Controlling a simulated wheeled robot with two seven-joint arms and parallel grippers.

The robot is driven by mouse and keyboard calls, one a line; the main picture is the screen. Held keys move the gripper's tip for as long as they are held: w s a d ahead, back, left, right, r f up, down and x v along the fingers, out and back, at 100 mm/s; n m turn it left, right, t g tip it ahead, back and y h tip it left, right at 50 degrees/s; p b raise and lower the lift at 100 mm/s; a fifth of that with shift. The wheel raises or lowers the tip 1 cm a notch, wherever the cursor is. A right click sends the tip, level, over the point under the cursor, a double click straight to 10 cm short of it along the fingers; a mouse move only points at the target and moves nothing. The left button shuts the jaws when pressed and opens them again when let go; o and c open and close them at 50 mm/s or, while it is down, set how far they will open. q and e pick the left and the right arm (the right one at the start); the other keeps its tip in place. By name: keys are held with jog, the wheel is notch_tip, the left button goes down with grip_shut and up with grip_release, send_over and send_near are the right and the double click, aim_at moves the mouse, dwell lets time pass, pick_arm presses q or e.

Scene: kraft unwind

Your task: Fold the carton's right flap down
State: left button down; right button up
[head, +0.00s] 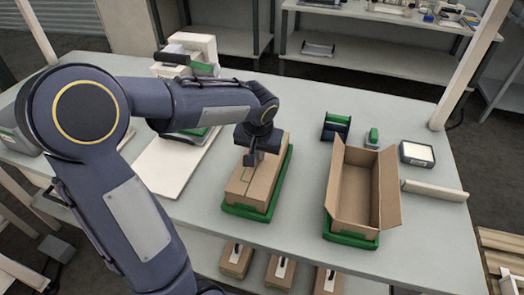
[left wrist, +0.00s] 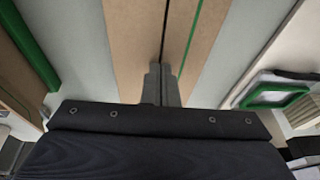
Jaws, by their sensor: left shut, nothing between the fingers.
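A brown carton (head: 258,178) stands on a green tray (head: 243,213) in the middle of the bench. Its top looks flat, with flaps lying down and a green outline on it. My left gripper (head: 250,159) is shut and empty over this carton's top. In the left wrist view the shut fingers (left wrist: 162,78) point at a dark seam between two cardboard panels (left wrist: 132,40); I cannot tell whether they touch. A second carton (head: 352,215) to the right stands open, its right flap (head: 390,190) raised and leaning outward. My right gripper is out of view.
Behind the open carton stand a green and black holder (head: 335,126), a small green item (head: 373,138) and a dark box with a pale top (head: 417,153). A white board (head: 170,168) lies left of the middle carton. Several small cartons (head: 281,268) sit on the shelf below.

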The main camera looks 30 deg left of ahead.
pick_arm(q)
notch_tip(320, 180, up, 5)
jog(key=p, duration=0.4)
jog(key=shift+a+f, duration=0.1)
jog(key=shift+f, duration=0.05)
jog(key=s+a+b+v, duration=0.1)
jog(key=v, duration=0.8)
jog(key=s+d+f+t+h, duration=0.1)
jog(key=s+d+f+h, duration=0.1)
jog(key=s, duration=0.7)
jog(key=s+d+f+m+t+h, duration=0.1)
jog(key=s+d+f+t+h, duration=0.1)
jog(key=s+d+f, duration=0.3)
jog(key=s+d+h, duration=0.1)
jog(key=s, duration=0.3)
jog(key=shift+d+f, duration=0.2)
jog(key=shift+d, duration=0.1)
